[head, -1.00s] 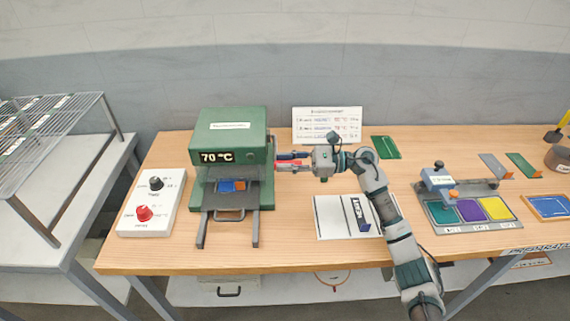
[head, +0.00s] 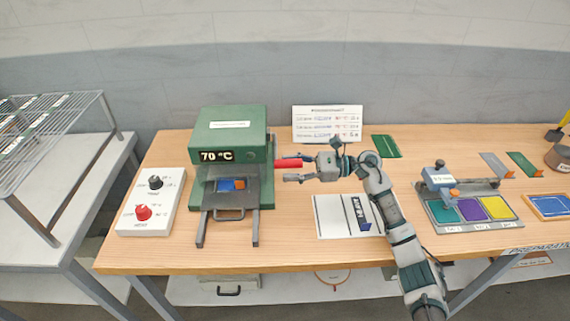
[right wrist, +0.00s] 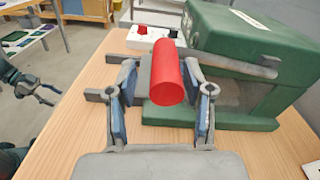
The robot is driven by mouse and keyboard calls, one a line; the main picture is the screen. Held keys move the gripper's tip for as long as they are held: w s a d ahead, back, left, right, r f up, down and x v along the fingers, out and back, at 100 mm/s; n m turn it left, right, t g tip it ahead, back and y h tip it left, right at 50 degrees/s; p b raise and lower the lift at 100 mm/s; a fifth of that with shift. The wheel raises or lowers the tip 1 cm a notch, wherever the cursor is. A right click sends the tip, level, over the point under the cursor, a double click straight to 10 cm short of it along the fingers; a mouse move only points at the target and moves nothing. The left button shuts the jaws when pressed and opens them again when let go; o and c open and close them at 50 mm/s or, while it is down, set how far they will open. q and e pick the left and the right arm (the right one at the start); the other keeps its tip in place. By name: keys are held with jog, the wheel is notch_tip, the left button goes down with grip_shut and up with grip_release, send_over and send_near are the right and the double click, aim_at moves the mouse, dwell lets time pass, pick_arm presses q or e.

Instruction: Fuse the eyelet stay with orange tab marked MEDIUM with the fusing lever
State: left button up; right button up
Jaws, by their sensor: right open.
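The green press (head: 230,135) shows 70 °C. A blue piece (head: 225,185) with an orange tab (head: 240,184) lies on the press's tray, below the head; any marking on it is too small to read. The red lever handle (head: 288,163) sticks out from the press's right side. My right gripper (head: 291,170) is open at the handle. In the right wrist view the red handle (right wrist: 168,75) stands between the spread fingers (right wrist: 165,100), with a gap visible to the right finger. What seems to be my left gripper (right wrist: 38,88) shows small at that view's left edge; its jaw state is unclear.
A control box (head: 150,203) with a black and a red knob stands left of the press. A white sheet (head: 335,215) with a dark strip lies right of it. A fixture with coloured plates (head: 460,228) stands farther right. A wire rack (head: 50,130) is at left.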

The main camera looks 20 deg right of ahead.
jog(key=r+v, duration=0.2)
jog(key=v, duration=0.8)
jog(key=shift+s, duration=0.3)
jog(key=shift+s+d, duration=0.1)
jog(key=shift+d, duration=0.3)
